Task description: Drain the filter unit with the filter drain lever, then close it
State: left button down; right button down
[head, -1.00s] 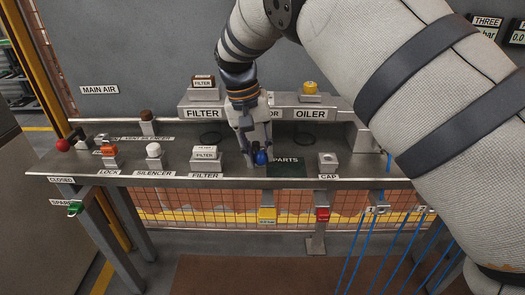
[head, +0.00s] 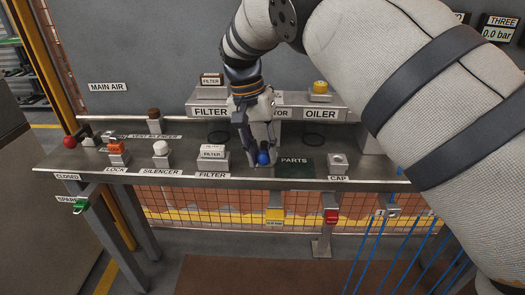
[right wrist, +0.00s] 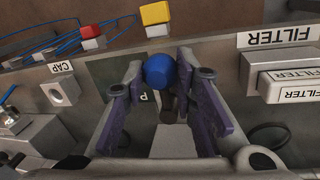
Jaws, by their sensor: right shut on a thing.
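My right gripper (head: 258,158) points down over the bench, left of the dark PARTS mat (head: 294,161). It is shut on a lever with a blue knob (head: 263,158). In the right wrist view the blue knob (right wrist: 160,71) shows between the fingertips, with a dark stem below it. The fingers partly hide the lever. The upper FILTER label (head: 210,113) is on the raised grey block, left of the gripper. A dark ring (head: 217,138) shows below that block. My left gripper is not in view.
A FILTER block (head: 212,158), a white SILENCER knob (head: 161,148) and an orange LOCK piece (head: 117,147) stand left on the bench. The CAP block (head: 338,164) stands right. Yellow (head: 275,214) and red (head: 331,216) pieces hang at the front edge.

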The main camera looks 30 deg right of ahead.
jog(key=c, duration=1.3)
grip_release()
notch_tip(320, 180, up, 12)
jog(key=w+a, duration=0.1)
jog(key=shift+w+a, duration=0.3)
jog(key=shift+a, duration=0.05)
jog(key=shift+f, duration=0.2)
